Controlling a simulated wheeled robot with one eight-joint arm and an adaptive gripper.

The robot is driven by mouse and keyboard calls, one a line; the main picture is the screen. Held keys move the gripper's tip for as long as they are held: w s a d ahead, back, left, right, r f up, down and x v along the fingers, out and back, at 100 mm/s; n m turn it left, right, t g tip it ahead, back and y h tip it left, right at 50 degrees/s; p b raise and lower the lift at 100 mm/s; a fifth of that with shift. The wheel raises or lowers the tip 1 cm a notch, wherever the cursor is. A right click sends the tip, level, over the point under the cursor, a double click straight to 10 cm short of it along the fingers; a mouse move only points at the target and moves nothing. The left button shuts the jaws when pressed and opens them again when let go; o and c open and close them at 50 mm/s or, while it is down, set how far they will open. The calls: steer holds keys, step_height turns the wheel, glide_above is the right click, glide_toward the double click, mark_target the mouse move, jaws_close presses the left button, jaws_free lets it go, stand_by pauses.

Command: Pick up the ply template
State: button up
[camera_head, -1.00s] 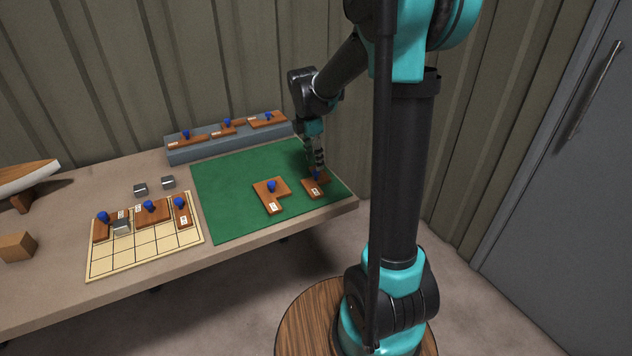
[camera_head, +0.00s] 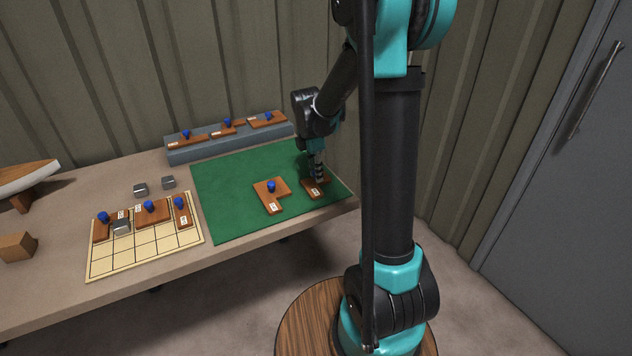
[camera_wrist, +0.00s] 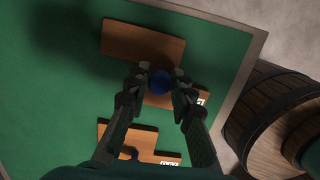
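A brown wooden template with a small white label (camera_head: 317,190) lies at the right of the green mat (camera_head: 232,208). In the wrist view the template (camera_wrist: 132,41) has a stepped outline and a blue knob (camera_wrist: 161,82). My gripper (camera_head: 318,178) is directly over this template and hides its knob in the head view. In the wrist view my gripper (camera_wrist: 161,77) has one finger on each side of the knob, with slight gaps. The fingers look open. The label is too small to read, so I cannot confirm which piece is the ply template.
A second knobbed template (camera_head: 267,191) lies just left on the mat. More templates lie on a grey rack (camera_head: 215,149) and a gridded board (camera_head: 140,256). Small metal blocks (camera_head: 168,182) stand nearby. The mat's left part is clear.

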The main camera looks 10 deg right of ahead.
jaws_close()
